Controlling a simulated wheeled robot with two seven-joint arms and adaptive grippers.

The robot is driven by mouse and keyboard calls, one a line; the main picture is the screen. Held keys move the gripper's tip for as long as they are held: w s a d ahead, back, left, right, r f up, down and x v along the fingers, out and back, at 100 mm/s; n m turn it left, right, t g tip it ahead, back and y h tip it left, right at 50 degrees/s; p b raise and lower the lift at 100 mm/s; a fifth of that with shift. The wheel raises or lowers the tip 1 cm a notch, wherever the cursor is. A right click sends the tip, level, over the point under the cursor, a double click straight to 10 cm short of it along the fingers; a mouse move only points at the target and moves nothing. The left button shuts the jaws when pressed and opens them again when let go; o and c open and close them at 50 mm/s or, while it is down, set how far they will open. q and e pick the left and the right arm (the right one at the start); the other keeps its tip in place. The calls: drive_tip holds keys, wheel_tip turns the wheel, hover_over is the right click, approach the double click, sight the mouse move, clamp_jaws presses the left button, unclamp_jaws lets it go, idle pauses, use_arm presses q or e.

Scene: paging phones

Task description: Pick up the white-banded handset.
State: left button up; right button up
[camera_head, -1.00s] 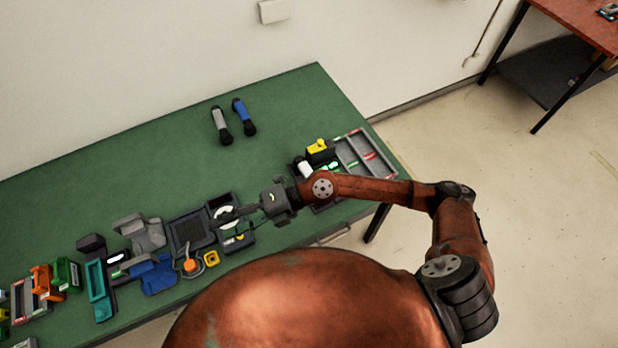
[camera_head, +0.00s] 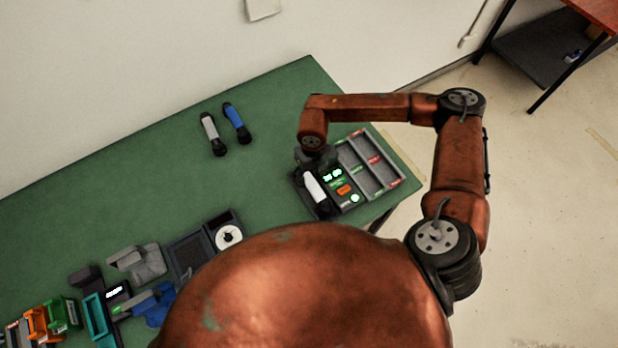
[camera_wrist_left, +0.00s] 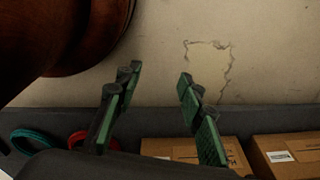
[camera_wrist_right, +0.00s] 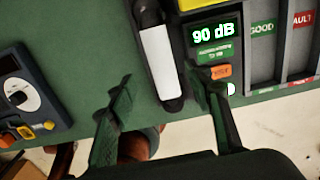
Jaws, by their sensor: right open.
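The white-banded handset (camera_head: 316,188), dark with a broad white band, lies beside a lit sound meter (camera_head: 337,182) at the table's right end. In the right wrist view the handset (camera_wrist_right: 159,60) runs lengthwise above the gap between my fingers.
A grey sorting tray (camera_head: 359,158) with labelled compartments stands right of the meter, which reads 90 dB. A grey handset (camera_head: 211,131) and a blue one (camera_head: 236,121) lie further back. Devices and bins crowd the left front; the middle green table (camera_head: 150,190) is clear.

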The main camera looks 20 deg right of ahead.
sight(313, 185)
drive_tip(key=shift+f, duration=0.35)
drive_tip(key=f, duration=0.2)
drive_tip(key=f+p, duration=0.1)
drive_tip(key=shift+s+d+f, duration=0.15)
drive_tip(key=shift+s+f, duration=0.1)
drive_tip(key=shift+f, duration=0.1)
wheel_tip(313, 185, down, 2)
drive_tip(key=shift+f, duration=0.55)
drive_tip(key=c, duration=1.1)
use_arm(q)
drive_tip(key=shift+s+r, duration=0.35)
drive_tip(key=shift+s, duration=0.4)
drive_tip(key=shift+s+r, duration=0.35)
drive_tip(key=shift+s, duration=0.4)
use_arm(e)
drive_tip(key=shift+r, duration=0.1)
clamp_jaws()
